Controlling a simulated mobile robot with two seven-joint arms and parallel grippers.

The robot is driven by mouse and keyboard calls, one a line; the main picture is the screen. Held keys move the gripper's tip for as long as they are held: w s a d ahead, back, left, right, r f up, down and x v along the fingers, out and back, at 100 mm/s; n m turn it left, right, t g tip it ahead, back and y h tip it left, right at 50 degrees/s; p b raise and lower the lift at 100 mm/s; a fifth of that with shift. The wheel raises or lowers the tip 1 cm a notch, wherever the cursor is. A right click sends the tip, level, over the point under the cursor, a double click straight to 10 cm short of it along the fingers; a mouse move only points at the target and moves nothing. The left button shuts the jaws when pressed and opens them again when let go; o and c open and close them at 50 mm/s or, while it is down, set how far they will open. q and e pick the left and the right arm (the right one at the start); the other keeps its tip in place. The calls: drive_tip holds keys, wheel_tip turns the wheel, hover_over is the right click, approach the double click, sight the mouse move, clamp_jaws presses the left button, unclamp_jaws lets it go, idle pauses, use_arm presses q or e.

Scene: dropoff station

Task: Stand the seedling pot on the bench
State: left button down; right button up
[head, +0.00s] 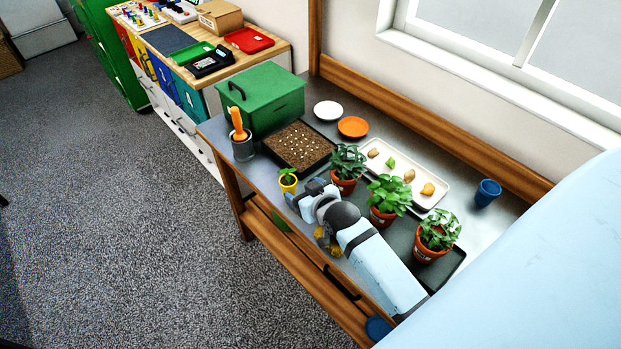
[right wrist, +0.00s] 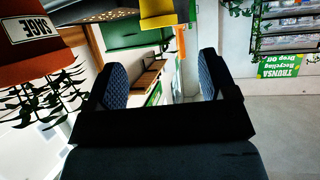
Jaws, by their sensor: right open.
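The seedling pot (head: 288,187) is small and yellow with a green seedling. It stands upright near the front edge of the bench (head: 240,178), beside the seed tray. In the right wrist view, which is upside down, the yellow pot (right wrist: 163,18) shows at the top, beyond the fingertips. My right gripper (head: 301,191) is open and empty, just to the right of the pot and apart from it. In the right wrist view, the two dark finger pads (right wrist: 161,78) are spread with nothing between them. My left gripper is not in view.
Several terracotta herb pots (head: 383,216) stand right of the gripper. Behind are a soil-filled seed tray (head: 327,165), a green box (head: 262,100), a white tray (head: 440,187), saucers (head: 353,127) and a blue cup (head: 487,193). A grey cup (head: 243,150) holds an orange-handled tool.

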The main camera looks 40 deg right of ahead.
drive_tip(key=s+a+f+n+g+y, duration=0.1)
drive_tip(key=s+a+f, duration=0.3)
drive_tip(key=s, duration=0.5)
drive_tip(key=s+a+f+n+y, duration=0.2)
drive_tip(key=s+a+f, duration=0.2)
drive_tip(key=s, duration=0.5)
drive_tip(key=shift+s+a+f+g+y, duration=0.25)
drive_tip(key=shift+s+a+g+y, duration=0.15)
drive_tip(key=shift+a, duration=0.5)
drive_tip(key=shift+d+r+p, duration=0.1)
drive_tip(key=shift+r+p, duration=0.3)
drive_tip(key=shift+r, duration=0.05)
